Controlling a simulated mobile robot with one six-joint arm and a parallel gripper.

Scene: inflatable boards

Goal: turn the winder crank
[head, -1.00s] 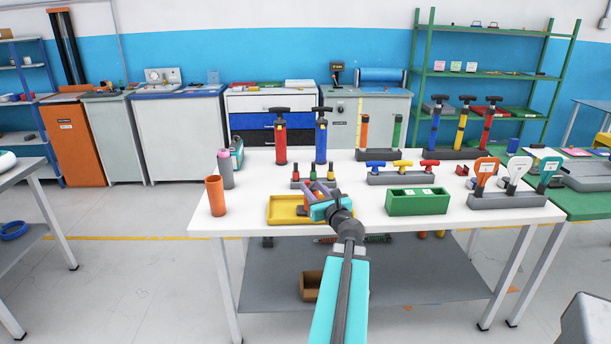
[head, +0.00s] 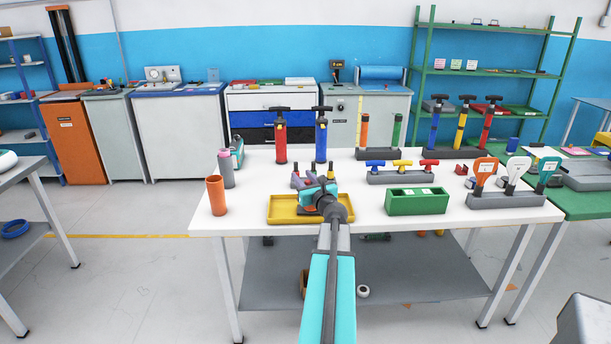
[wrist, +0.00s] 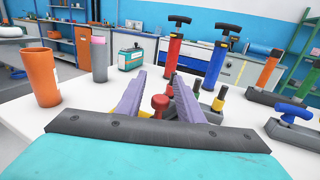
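I cannot clearly make out a winder crank in either view. A blue roll (head: 381,74) lies on a grey cabinet at the back wall; no crank handle is distinct on it. A small teal device (head: 237,155) stands at the table's left back edge, and it also shows in the wrist view (wrist: 130,58). My gripper (head: 312,184) is over the table near the yellow tray. In the wrist view its two purple fingers (wrist: 156,96) are spread apart. A red knob (wrist: 160,102) shows in the gap between them, with no clear contact.
The white table (head: 252,181) holds a yellow tray (head: 280,221), an orange cup (head: 216,194), a green box (head: 416,209), red (head: 281,143) and blue (head: 321,143) pumps, and several tool racks.

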